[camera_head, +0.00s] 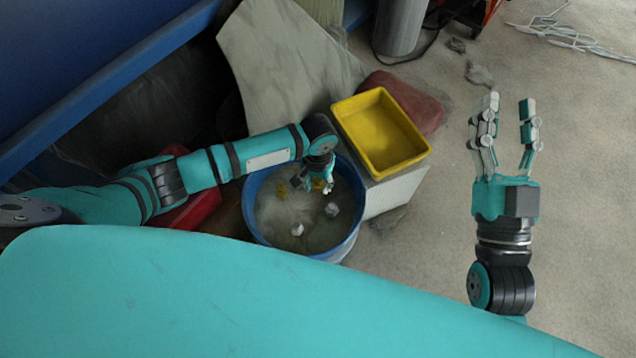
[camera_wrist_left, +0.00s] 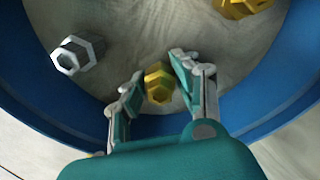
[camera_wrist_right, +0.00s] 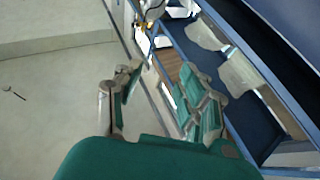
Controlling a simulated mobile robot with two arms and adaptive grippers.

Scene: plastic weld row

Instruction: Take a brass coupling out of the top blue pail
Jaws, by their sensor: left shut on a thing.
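The blue pail (camera_head: 252,215) stands on the floor, and its rim also shows in the left wrist view (camera_wrist_left: 40,100). My left gripper (camera_head: 322,184) reaches down into it. In the left wrist view its fingers (camera_wrist_left: 157,76) are shut on a brass coupling (camera_wrist_left: 159,84), a yellow hex-shaped piece between the fingertips. Another brass coupling (camera_wrist_left: 243,6) lies in the pail at the top right of that view. A silver hex fitting (camera_wrist_left: 77,54) lies at its left. My right gripper (camera_head: 510,100) is open and empty, over bare floor, away from the pail.
A yellow bin (camera_head: 378,138) sits on a pale block (camera_head: 396,192) right beside the pail. A dark red sack (camera_head: 412,100) lies behind the bin. A blue wall or beam (camera_head: 100,65) runs at the left. The floor at the right is mostly clear, with a pale cable (camera_head: 570,38) at the back.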

